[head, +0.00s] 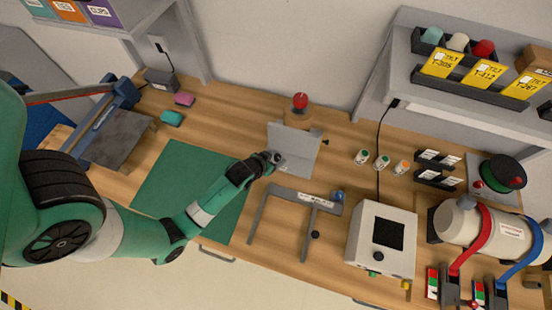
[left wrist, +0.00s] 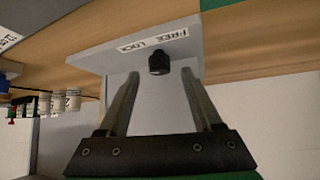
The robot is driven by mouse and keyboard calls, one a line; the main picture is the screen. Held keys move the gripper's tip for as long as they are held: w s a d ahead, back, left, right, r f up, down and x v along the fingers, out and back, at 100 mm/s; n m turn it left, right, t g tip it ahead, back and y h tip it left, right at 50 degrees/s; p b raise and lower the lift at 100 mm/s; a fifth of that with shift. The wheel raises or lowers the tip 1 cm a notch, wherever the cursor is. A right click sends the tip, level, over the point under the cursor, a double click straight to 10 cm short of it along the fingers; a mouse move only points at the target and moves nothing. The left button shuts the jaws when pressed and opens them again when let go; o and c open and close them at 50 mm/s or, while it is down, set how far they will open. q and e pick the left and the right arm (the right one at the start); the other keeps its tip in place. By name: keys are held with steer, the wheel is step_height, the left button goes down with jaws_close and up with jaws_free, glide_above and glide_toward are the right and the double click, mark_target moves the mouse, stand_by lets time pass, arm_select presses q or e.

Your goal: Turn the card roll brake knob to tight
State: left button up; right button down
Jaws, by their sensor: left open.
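No knob in view has a readable "tight" mark, so I cannot tell for sure which one is the card roll brake knob. A green and black spool (head: 502,172) with a red knob (head: 517,182) is on the right of the bench. My left gripper (head: 275,157) is at the grey bent-plate fixture (head: 300,142) in the middle. In the left wrist view its open fingers (left wrist: 160,92) point at a black knob (left wrist: 158,63) under a "FREE LOCK" label (left wrist: 152,41). The knob shows between the fingertips; contact is unclear. My right gripper is out of view.
A red ball-topped post (head: 300,102) stands behind the fixture. The green mat (head: 165,180) is clear around my forearm.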

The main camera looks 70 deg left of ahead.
arm_select(q)
steer(key=shift+x, duration=0.85)
jaws_close()
